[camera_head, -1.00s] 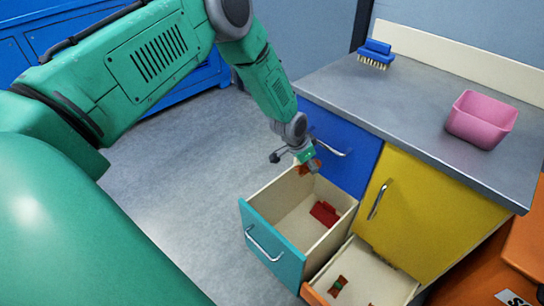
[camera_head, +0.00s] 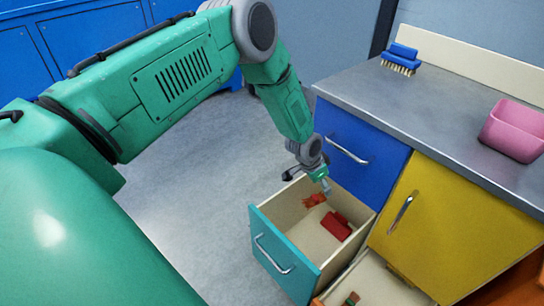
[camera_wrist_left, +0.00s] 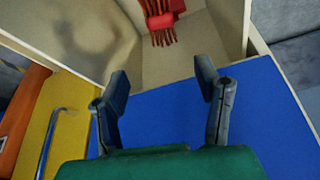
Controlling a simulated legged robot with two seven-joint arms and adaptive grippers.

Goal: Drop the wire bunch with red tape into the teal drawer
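The wire bunch with red tape (camera_head: 314,200) is inside the open teal drawer (camera_head: 285,258), below my left gripper (camera_head: 326,188) and apart from it. I cannot tell whether it touches the drawer floor. In the left wrist view, a red-taped bunch with strands (camera_wrist_left: 160,22) shows beyond the fingertips. My left gripper (camera_wrist_left: 161,80) is open and empty there, with its two fingers wide apart. A second red item (camera_head: 337,226) lies on the drawer floor nearer the right wall. My right gripper is out of view.
A lower orange drawer (camera_head: 372,284) is open, with a small green-and-red item (camera_head: 352,299) in it. The blue drawer (camera_head: 350,160) and yellow door (camera_head: 430,220) are closed. A blue brush (camera_head: 401,58) and pink bin (camera_head: 515,130) stand on the grey counter (camera_head: 440,105).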

